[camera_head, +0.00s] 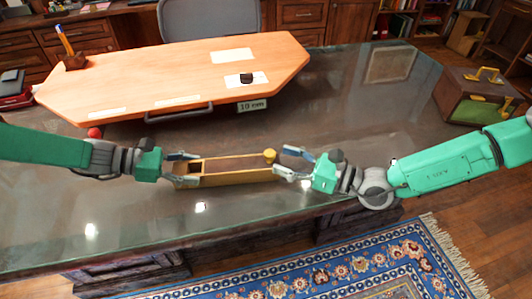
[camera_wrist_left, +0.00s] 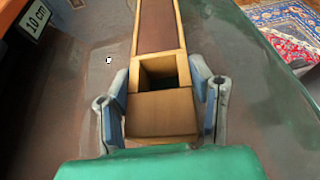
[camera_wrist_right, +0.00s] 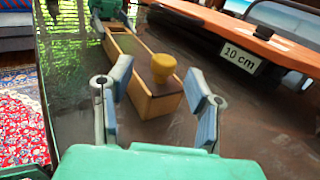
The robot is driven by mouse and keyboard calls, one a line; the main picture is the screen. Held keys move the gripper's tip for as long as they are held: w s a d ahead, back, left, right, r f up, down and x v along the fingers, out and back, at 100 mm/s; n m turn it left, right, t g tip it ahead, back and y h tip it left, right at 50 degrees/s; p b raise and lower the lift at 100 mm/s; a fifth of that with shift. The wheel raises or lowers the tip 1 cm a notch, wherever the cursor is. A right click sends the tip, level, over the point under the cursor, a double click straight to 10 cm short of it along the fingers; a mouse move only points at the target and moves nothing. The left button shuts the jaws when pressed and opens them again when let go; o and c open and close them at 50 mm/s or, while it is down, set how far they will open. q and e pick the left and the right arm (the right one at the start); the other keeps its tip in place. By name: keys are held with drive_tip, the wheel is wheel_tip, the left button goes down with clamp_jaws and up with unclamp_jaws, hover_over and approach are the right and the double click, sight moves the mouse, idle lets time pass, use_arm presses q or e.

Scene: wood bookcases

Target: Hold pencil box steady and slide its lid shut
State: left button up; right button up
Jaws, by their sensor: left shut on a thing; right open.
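The wooden pencil box (camera_head: 228,180) lies lengthwise on the glass desktop. My left gripper (camera_head: 193,168) is shut on its left end, with one finger on each long side; the left wrist view shows the pale end block (camera_wrist_left: 160,115) between the fingers. The dark brown lid (camera_wrist_left: 156,30) covers most of the box, and a dark square opening (camera_wrist_left: 158,73) shows near the held end. A yellow knob (camera_head: 270,155) stands on the lid's right end, also seen in the right wrist view (camera_wrist_right: 163,68). My right gripper (camera_head: 286,162) is open and empty at that end, its fingers spread either side of the knob.
A wooden board with a handle (camera_head: 180,75) lies behind the box, with a "10 cm" label (camera_head: 252,105) at its edge. A red ball-like object (camera_head: 95,132) is behind my left arm. A brown and green case (camera_head: 475,95) stands at the right. Desktop in front is clear.

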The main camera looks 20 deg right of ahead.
drive_tip(key=v, duration=0.4)
drive_tip(key=shift+s+d, duration=0.3)
use_arm(q)
drive_tip(key=o, duration=1.5)
drive_tip(key=shift+a, duration=0.1)
